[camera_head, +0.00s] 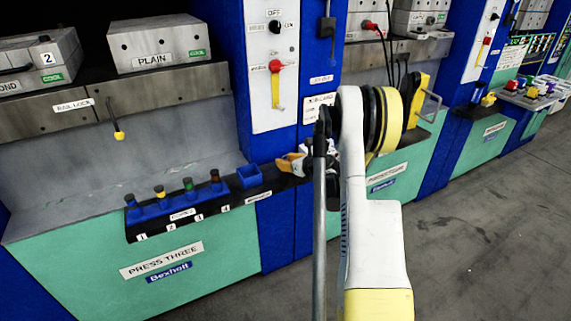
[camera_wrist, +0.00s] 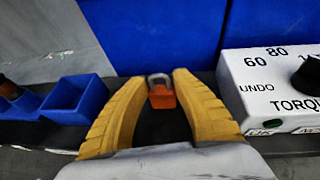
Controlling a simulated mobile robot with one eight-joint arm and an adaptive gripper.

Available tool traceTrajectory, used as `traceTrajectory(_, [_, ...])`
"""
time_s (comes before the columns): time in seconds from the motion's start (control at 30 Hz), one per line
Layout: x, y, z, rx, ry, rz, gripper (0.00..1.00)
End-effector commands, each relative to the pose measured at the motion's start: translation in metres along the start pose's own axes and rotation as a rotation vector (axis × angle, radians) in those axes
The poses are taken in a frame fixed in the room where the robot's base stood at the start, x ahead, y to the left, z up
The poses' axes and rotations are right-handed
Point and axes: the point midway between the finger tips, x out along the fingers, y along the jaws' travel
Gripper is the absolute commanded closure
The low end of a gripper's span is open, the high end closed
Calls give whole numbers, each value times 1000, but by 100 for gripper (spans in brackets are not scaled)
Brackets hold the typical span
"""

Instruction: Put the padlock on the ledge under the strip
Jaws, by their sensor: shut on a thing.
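My gripper (camera_head: 291,163) has yellow fingers and is at the dark ledge (camera_head: 227,203) along the front of Press Three. In the wrist view, my gripper (camera_wrist: 160,84) is shut on the padlock (camera_wrist: 162,98), which has an orange-red body and a grey shackle. The padlock sits between the fingertips, shackle pointing away, over the dark ledge; whether it touches the ledge is unclear. In the head view the padlock is hidden. I cannot tell for sure which part is the strip.
A blue open bin (camera_wrist: 75,98) is left of my fingers, and a white torque box (camera_wrist: 275,92) with a black knob is close on the right. A blue panel (camera_wrist: 158,35) stands behind. Several coloured-top pegs stand in a blue rack (camera_head: 172,203) farther left.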

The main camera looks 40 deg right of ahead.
Motion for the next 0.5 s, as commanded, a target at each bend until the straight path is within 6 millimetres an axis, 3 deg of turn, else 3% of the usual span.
traceTrajectory(0.27, [0, 0, -1, 0, 0, 0, 99])
traceTrajectory(0.3, [0, 0, -1, 0, 0, 0, 56])
traceTrajectory(0.33, [0, 0, -1, 0, 0, 0, 48])
traceTrajectory(0.5, [0, 0, -1, 0, 0, 0, 48])
